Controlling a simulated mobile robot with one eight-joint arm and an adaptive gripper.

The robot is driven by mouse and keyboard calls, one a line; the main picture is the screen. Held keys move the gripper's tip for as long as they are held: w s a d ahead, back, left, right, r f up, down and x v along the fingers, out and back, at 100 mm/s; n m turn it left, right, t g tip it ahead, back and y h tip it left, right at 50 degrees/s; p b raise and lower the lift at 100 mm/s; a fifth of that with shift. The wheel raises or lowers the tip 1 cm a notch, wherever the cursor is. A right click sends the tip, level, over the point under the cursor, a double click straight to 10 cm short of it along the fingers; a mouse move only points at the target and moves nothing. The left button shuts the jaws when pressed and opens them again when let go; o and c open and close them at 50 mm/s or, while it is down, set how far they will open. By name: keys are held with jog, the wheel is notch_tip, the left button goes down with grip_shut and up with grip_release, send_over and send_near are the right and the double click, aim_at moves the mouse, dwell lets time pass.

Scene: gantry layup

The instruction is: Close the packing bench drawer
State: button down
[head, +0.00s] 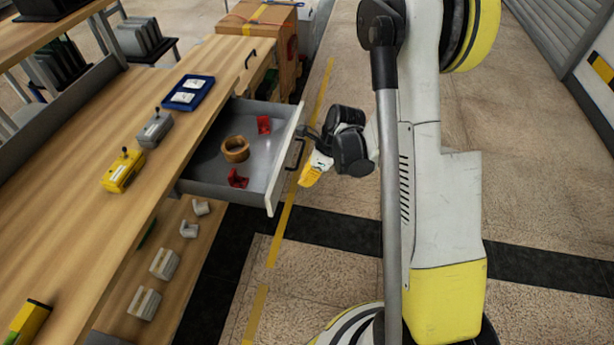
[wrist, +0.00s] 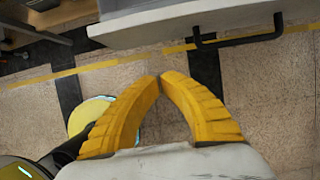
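The packing bench drawer (head: 208,175) is pulled out from under the wooden bench top. Its pale front panel (head: 280,181) faces my arm and carries a dark bar handle (head: 300,152). A tape roll (head: 235,149) and two red pieces lie inside the drawer. My gripper (head: 306,180) is just outside the front panel, close to the handle. In the wrist view my yellow fingers (wrist: 161,77) meet at the tips with nothing between them. The panel (wrist: 170,22) and handle (wrist: 238,40) lie beyond the fingertips there, with a visible gap.
The bench top (head: 75,228) holds a blue tray (head: 189,93), a grey device (head: 156,129) and a yellow device (head: 122,170). Several pale brackets sit on the lower shelf. A cardboard box (head: 262,27) stands beyond the bench. The floor (head: 535,180) on the right is clear.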

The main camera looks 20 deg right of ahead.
jog(key=w+a+f+b, duration=0.3)
jog(key=a+f, duration=0.1)
jog(key=shift+w+a+f, duration=0.15)
jog(key=shift+w+a, duration=0.05)
jog(key=shift+a, duration=0.2)
jog(key=shift+w, duration=0.1)
